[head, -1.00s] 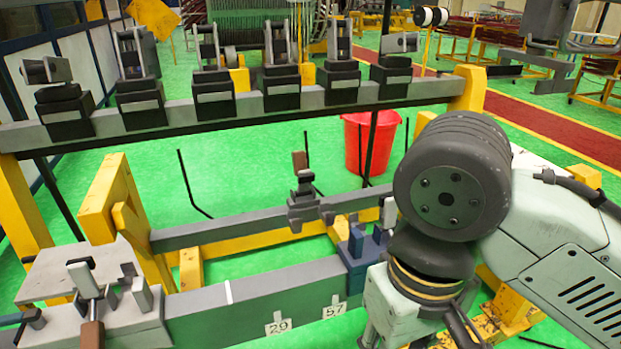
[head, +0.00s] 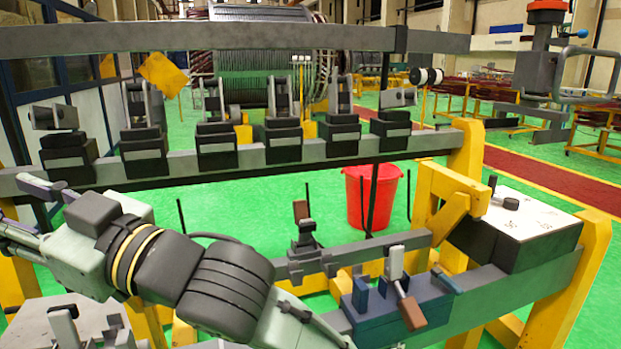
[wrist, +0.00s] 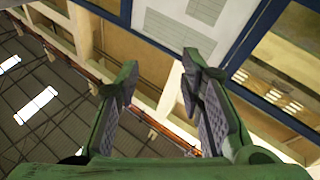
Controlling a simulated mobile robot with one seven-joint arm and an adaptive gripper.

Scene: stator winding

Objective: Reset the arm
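My arm crosses the lower left of the head view, with its black and grey-green links in front of the winding bench. In the wrist view my gripper (wrist: 158,95) is open. Its two green fingers with ridged pads stand apart, with nothing between them. The wrist camera faces up toward the ceiling, wall panels and windows. In the head view the gripper's fingertips cannot be made out clearly; grey parts of the arm end show at the left edge.
A rail (head: 240,157) with several black clamps spans the bench. A blue clamp block (head: 425,300) and a white-topped box (head: 525,225) sit at the right. A red bucket (head: 372,197) stands on the green floor behind. A grey beam (head: 180,36) runs across the top left.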

